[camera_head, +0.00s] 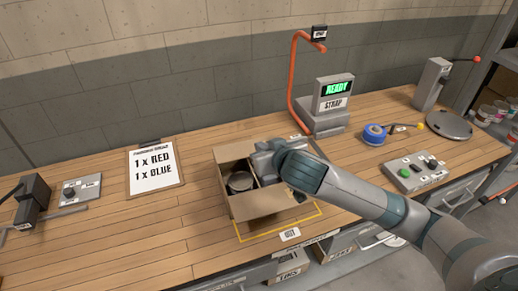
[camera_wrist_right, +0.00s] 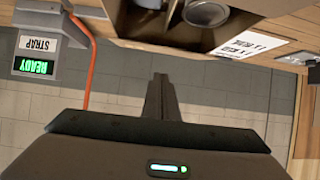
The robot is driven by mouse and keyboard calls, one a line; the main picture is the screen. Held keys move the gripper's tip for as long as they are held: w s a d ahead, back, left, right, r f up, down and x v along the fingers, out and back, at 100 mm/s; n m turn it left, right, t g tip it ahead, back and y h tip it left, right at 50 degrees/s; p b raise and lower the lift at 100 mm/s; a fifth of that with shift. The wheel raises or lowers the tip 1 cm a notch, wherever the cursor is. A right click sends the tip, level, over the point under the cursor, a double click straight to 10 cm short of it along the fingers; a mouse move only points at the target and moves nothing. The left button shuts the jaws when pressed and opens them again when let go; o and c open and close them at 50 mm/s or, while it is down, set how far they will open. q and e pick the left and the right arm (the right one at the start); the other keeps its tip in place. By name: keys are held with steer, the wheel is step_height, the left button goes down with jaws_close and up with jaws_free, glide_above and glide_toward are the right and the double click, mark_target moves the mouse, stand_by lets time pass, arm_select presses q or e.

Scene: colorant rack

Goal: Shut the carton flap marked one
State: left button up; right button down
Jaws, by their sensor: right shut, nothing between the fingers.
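The open cardboard carton (camera_head: 262,207) stands on the bench inside a yellow outline, with a dark round can (camera_head: 240,182) in its left part. No number one can be read on any flap, so I cannot tell which flap it is. My right gripper (camera_head: 264,160) is over the carton's back right part, and my arm hides that side. In the right wrist view the gripper (camera_wrist_right: 160,82) is shut and empty. The carton (camera_wrist_right: 150,24) shows at the top edge there, with a can (camera_wrist_right: 205,13) inside. My left gripper is not in view.
The strap machine (camera_head: 325,105) with a lit READY screen and an orange arm stands behind the carton. An order sheet (camera_head: 154,167) lies to the left. A blue tape roll (camera_head: 374,134) and a button box (camera_head: 415,172) are to the right. The bench front left is clear.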

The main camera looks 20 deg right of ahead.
steer(key=b+v, duration=0.1)
steer(key=v, duration=0.6)
steer(key=shift+d+f, duration=0.1)
steer(key=shift+f, duration=0.05)
